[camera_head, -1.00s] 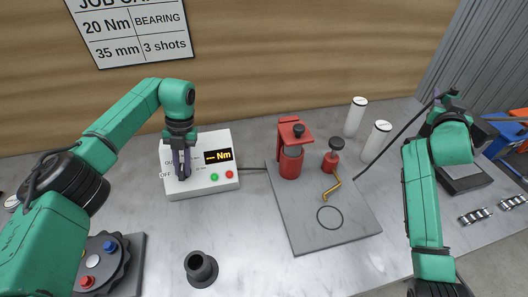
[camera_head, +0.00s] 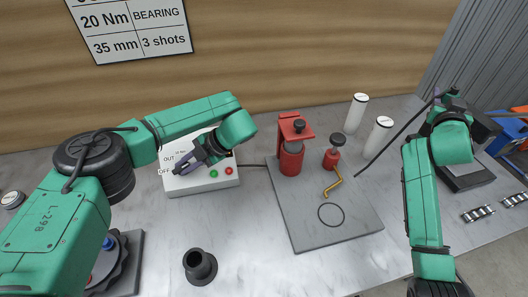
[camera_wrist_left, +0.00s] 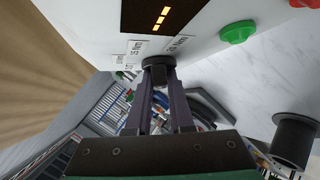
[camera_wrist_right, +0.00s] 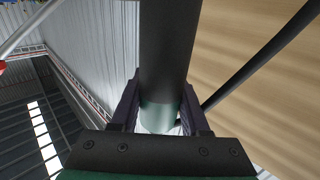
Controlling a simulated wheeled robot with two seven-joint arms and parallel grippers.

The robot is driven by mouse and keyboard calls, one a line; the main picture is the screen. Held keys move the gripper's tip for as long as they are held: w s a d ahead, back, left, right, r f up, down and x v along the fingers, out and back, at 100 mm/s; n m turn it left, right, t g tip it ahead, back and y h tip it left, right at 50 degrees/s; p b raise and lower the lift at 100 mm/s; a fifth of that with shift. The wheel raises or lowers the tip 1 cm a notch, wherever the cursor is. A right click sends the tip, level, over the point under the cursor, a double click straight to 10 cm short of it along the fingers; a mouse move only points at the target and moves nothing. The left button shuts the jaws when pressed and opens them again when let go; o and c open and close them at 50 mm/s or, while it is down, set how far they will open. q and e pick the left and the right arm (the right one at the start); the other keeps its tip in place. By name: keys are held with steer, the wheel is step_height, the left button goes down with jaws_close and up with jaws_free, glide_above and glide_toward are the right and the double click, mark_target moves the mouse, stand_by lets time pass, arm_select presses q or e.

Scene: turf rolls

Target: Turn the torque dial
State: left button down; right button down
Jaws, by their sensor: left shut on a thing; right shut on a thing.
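The white control box (camera_head: 222,186) stands at the back with a dark display, a green button and a red button. My left gripper (camera_head: 183,169) reaches down to its left part, tilted, with its wrist leaning right. In the left wrist view its fingers are shut on the black dial (camera_wrist_left: 158,66), beside printed Nm labels. The display (camera_wrist_left: 160,15) shows orange dashes there; my arm hides it in the head view. My right gripper (camera_wrist_right: 160,110) is shut on a dark cylinder (camera_wrist_right: 167,45) with a green lower part, held up at the right.
A grey mat (camera_head: 310,225) bears a red clamp-like stand (camera_head: 291,158) and a red-and-brass tool (camera_head: 333,160). White cylinders (camera_head: 380,137) stand behind. A black cup (camera_head: 200,266) stands in front. The bench between box and cup is clear.

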arm_select(q)
steer(key=shift+s+d+f+m+t+y, duration=0.1)
steer(key=shift+m+t+y, duration=0.6)
steer(key=shift+m, duration=0.25)
steer(key=shift+s+f+m+t+y, duration=0.1)
steer(key=shift+m+t+y, duration=0.5)
steer(key=shift+m+t, duration=0.3)
steer(key=c, duration=0.8)
jaws_free()
steer(key=shift+w, duration=0.1)
steer(key=shift+d, duration=0.15)
steer(key=shift+d+b, duration=0.25)
steer(key=shift+b, duration=0.15)
steer(key=b+v, duration=0.2)
steer(key=v, duration=0.9)
steer(key=shift+d+r, duration=0.15)
